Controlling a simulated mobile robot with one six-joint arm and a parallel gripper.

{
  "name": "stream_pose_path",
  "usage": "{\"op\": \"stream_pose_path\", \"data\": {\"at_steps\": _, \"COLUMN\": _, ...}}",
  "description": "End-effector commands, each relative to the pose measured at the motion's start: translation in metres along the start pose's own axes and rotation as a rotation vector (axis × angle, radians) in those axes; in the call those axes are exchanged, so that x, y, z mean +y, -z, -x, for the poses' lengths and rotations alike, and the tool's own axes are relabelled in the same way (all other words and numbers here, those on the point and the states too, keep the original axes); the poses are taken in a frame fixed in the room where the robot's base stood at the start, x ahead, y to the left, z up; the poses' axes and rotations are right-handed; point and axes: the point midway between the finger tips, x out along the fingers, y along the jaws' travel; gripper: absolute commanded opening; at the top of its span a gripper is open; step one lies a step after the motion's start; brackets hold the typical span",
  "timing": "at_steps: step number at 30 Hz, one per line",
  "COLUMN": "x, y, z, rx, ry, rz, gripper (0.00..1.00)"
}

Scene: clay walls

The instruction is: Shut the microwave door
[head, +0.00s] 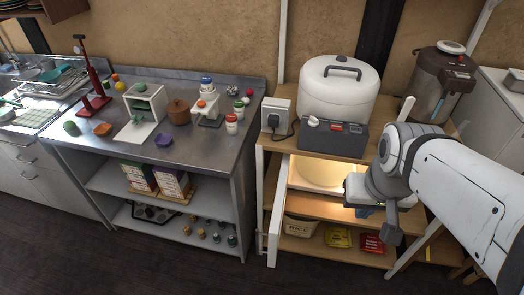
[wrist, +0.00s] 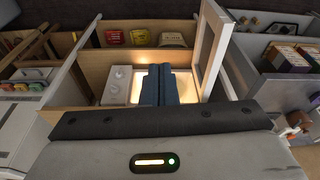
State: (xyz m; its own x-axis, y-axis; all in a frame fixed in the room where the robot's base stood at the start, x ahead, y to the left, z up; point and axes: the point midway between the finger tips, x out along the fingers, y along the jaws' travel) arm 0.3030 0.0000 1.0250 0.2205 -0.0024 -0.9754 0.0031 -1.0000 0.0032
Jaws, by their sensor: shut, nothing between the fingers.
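The microwave (wrist: 117,85) sits inside a wooden shelf unit, and its lit cavity (head: 320,172) faces me. Its white-framed door (head: 273,215) stands wide open, swung out toward me at the left of the cavity in the head view. In the wrist view the door (wrist: 209,48) stands to the right of the glowing opening. My gripper (head: 365,210) is shut and empty in front of the microwave, to the right of the door and apart from it. In the wrist view its blue-grey fingers (wrist: 158,85) cover part of the lit opening.

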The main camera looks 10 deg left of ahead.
Motion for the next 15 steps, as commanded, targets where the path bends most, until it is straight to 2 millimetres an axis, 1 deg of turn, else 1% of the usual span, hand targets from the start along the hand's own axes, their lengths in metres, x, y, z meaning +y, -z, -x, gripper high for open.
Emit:
{"op": "stream_pose_path", "data": {"at_steps": 5, "x": -0.003, "y": 0.003, "z": -0.003, "rx": -0.007, "ry": 0.001, "rz": 0.020, "gripper": 0.00}}
{"op": "stream_pose_path", "data": {"at_steps": 8, "x": -0.013, "y": 0.014, "z": -0.013, "rx": -0.031, "ry": 0.006, "rz": 0.090, "gripper": 0.00}}
{"op": "stream_pose_path", "data": {"at_steps": 11, "x": -0.037, "y": 0.033, "z": -0.032, "rx": -0.076, "ry": 0.008, "rz": 0.215, "gripper": 0.00}}
{"op": "stream_pose_path", "data": {"at_steps": 14, "x": -0.072, "y": 0.055, "z": -0.059, "rx": -0.131, "ry": 0.014, "rz": 0.395, "gripper": 0.00}}
{"op": "stream_pose_path", "data": {"at_steps": 15, "x": -0.089, "y": 0.064, "z": -0.070, "rx": -0.152, "ry": 0.015, "rz": 0.472, "gripper": 0.00}}
